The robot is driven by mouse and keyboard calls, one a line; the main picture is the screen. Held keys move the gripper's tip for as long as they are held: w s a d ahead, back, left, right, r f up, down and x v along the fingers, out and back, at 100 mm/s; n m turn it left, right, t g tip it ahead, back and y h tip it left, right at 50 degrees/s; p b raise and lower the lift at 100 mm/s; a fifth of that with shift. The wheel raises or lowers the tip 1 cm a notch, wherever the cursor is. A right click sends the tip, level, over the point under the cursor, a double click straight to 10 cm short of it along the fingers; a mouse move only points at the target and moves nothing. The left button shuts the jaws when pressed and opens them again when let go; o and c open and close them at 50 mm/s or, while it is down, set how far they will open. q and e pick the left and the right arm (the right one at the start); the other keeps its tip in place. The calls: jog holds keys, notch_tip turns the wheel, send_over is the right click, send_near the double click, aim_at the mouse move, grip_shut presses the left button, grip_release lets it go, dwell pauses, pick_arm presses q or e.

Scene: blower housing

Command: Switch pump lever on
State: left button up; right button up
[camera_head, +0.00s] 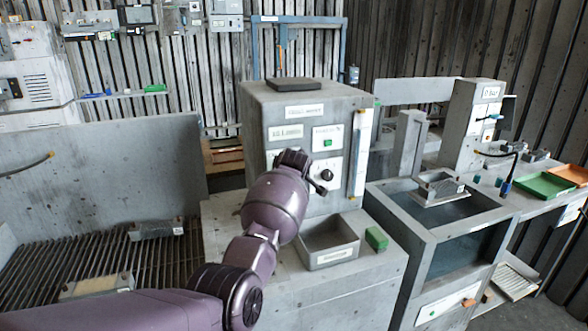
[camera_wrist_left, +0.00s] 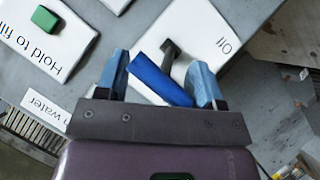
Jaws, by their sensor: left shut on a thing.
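In the left wrist view, the pump lever has a blue handle (camera_wrist_left: 160,80) and a dark stem (camera_wrist_left: 172,50). It sits on a white plate (camera_wrist_left: 207,35) on which the word "Off" can be read. My left gripper (camera_wrist_left: 160,84) is shut on the blue handle, which slants between its two pale blue fingers. In the head view, my left arm (camera_head: 275,205) reaches the front of the grey control housing (camera_head: 262,165). There the wrist hides most of the gripper and the lever. My right gripper is in neither view.
A green button (camera_wrist_left: 44,18) is beside a "Hold to fill" label. Below the panel are an open grey bin (camera_head: 330,240) and a green block (camera_head: 376,238). A grey tank (camera_head: 440,225) stands at right, a slatted grate (camera_head: 100,260) at left.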

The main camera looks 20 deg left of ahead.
pick_arm(q)
jog(key=shift+d+r, duration=0.15)
jog(key=shift+d, duration=0.1)
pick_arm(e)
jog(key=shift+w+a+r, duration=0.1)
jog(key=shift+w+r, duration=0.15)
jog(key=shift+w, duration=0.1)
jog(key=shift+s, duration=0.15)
pick_arm(q)
jog(key=o, duration=1.3)
jog(key=shift+w+d, duration=0.15)
jog(key=shift+d, duration=0.1)
jog(key=shift+a, duration=0.3)
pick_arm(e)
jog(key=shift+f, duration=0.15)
